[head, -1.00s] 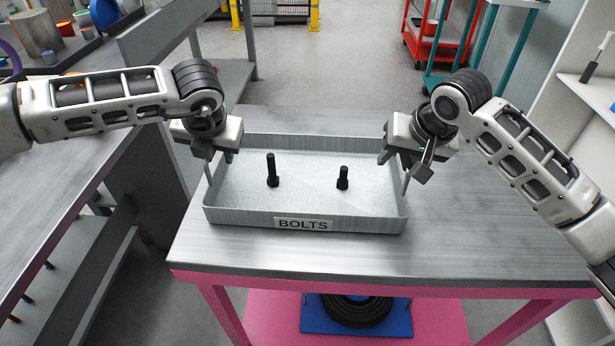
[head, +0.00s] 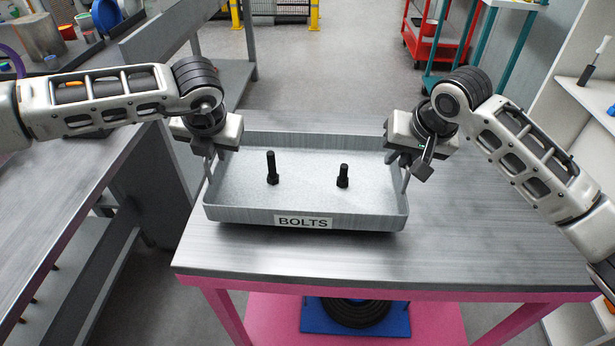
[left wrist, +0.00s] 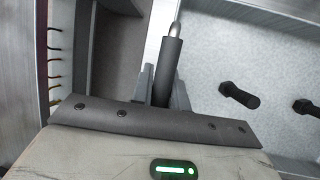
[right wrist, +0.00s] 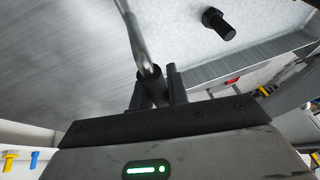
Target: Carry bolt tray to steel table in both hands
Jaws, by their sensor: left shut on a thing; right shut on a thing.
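The bolt tray (head: 250,216) is a shallow grey metal tray with a BOLTS label on its front wall. My left gripper (head: 211,166) is shut on the handle at the tray's left end; that handle (left wrist: 176,27) also shows in the left wrist view. My right gripper (head: 402,176) is shut on the right-end handle (right wrist: 136,38). The tray looks level and slightly above a pink-framed table with a brushed metal top (head: 300,258), with a shadow beneath it.
A long grey metal bench (head: 50,210) runs along the left, with a gap of floor between. Blue-and-black items (head: 355,312) lie on the pink table's lower shelf. A red cart (head: 432,45) and white shelves (head: 590,100) stand at the right. Open floor lies behind.

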